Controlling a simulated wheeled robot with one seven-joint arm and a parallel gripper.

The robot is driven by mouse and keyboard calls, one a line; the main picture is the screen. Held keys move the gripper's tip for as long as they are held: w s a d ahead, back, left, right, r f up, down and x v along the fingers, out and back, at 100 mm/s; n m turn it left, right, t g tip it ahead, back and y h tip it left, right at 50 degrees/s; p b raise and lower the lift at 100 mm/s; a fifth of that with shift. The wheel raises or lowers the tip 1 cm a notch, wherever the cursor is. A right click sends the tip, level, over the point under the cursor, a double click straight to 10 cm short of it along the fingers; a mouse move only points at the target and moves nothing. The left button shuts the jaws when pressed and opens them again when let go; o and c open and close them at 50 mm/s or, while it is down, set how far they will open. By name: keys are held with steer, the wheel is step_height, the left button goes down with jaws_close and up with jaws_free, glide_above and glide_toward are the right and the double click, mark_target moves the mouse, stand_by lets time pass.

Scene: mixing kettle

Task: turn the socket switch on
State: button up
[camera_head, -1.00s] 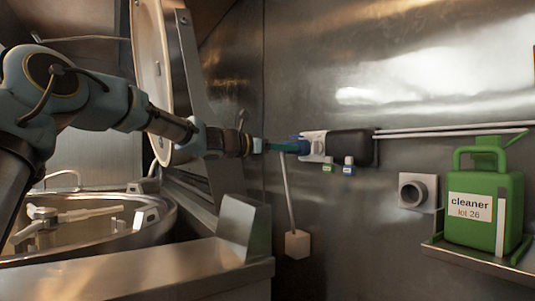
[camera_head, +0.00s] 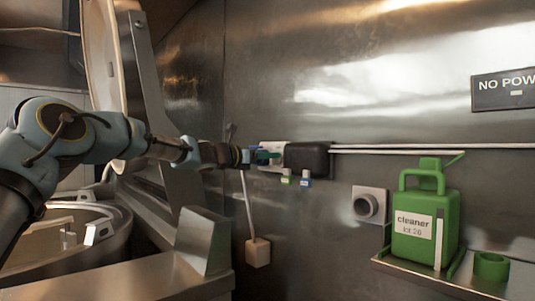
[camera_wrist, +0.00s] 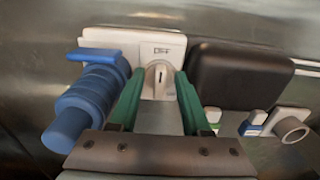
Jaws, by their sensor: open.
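The socket switch is a white wall box (camera_wrist: 112,42) with a round dial and a pale upright knob (camera_wrist: 159,77). Lettering that looks like "OFF" is above the knob; a small mark below it is too small to read. My gripper (camera_wrist: 156,84) is open, its green fingers on either side of the knob; I cannot tell whether they touch it. A blue connector (camera_wrist: 82,103) with a blue flap sticks out at the box's left. In the head view, my gripper (camera_head: 264,157) is at the white box (camera_head: 272,147) and hides most of its front.
A black box (camera_head: 307,157) adjoins the switch on the right, with a green tag (camera_head: 286,177) and a blue tag (camera_head: 305,179) below. A grey round outlet (camera_head: 368,205) and a green cleaner can (camera_head: 425,215) on a shelf are further right. A kettle (camera_head: 120,235) stands left.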

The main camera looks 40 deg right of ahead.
jaws_close()
stand_by(0.3)
stand_by(0.3)
